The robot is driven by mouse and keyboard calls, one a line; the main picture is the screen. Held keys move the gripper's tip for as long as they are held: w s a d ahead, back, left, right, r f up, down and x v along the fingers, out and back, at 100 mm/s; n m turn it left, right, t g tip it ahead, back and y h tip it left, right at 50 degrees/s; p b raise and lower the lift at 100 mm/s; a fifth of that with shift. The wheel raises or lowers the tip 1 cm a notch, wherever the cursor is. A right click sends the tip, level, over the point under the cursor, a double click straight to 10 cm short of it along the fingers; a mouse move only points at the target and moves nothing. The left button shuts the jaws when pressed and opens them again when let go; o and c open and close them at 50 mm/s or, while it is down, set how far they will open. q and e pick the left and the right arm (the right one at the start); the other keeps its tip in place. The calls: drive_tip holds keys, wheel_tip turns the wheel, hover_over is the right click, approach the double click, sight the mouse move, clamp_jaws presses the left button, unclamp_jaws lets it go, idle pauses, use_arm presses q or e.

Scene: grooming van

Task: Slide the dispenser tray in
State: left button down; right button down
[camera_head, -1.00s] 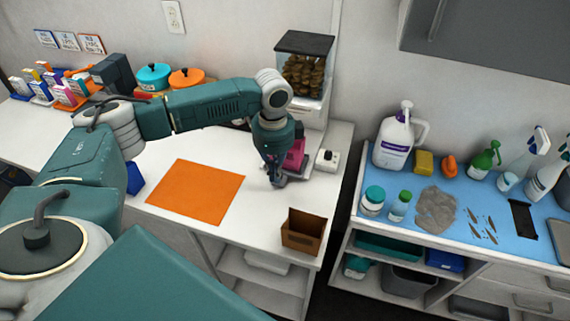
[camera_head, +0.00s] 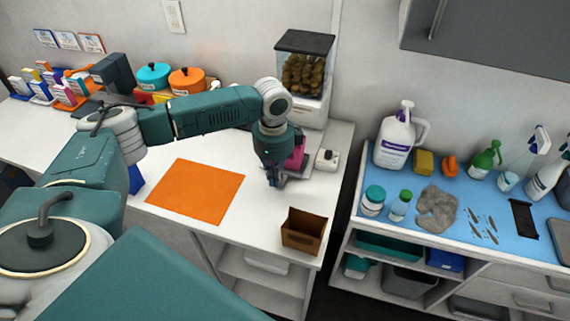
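The dispenser (camera_head: 304,75) stands at the back of the white counter, with a dark lid and a clear hopper of brown pieces. A pink part (camera_head: 297,155), which may be its tray, shows low at the dispenser's front, mostly hidden behind my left gripper. I cannot tell how far in it sits. My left gripper (camera_head: 274,183) points down just in front of and beside the pink part, close to the counter. Its fingers are small and dark, and I cannot tell whether they are open or touching the pink part. My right gripper is not in view.
An orange mat (camera_head: 196,191) lies left of my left gripper. A small brown box (camera_head: 304,231) stands at the counter's front right. A white device (camera_head: 327,159) sits right of the dispenser. Teal and orange pots (camera_head: 187,80) stand behind my arm. A gap separates the blue-topped bench (camera_head: 463,213).

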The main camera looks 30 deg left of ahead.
sight(285, 166)
use_arm(q)
drive_tip(key=shift+w+a+f, duration=0.1)
drive_tip(key=shift+w+a, duration=0.05)
drive_tip(key=shift+w, duration=0.55)
drive_tip(key=shift+w+a, duration=0.1)
drive_tip(key=shift+w, duration=0.55)
drive_tip(key=shift+w+a+b, duration=0.2)
drive_tip(key=shift+w+b, duration=0.05)
drive_tip(key=shift+w, duration=0.45)
drive_tip(key=shift+w+a+b, duration=0.15)
drive_tip(key=shift+w+b, duration=0.1)
drive_tip(key=shift+w, duration=0.45)
drive_tip(key=shift+w+a+b, duration=0.15)
drive_tip(key=shift+w+b, duration=0.2)
drive_tip(key=shift+w, duration=0.4)
drive_tip(key=shift+w+a+b, duration=0.15)
drive_tip(key=shift+w+b, duration=0.15)
drive_tip(key=shift+w, duration=0.4)
drive_tip(key=shift+w+a+f+b, duration=0.1)
drive_tip(key=shift+w+a+b, duration=0.15)
drive_tip(key=shift+w+b, duration=0.55)
drive_tip(key=shift+w+a+b, duration=0.2)
drive_tip(key=shift+w+b, duration=0.35)
drive_tip(key=shift+w, duration=0.4)
drive_tip(key=shift+s+r+p, duration=0.3)
drive_tip(key=shift+s+p, duration=0.05)
drive_tip(key=shift+p, duration=0.6)
drive_tip(key=shift+s+d+f+p, duration=0.1)
drive_tip(key=shift+s+d+p, duration=0.1)
drive_tip(key=shift+s+p, duration=0.6)
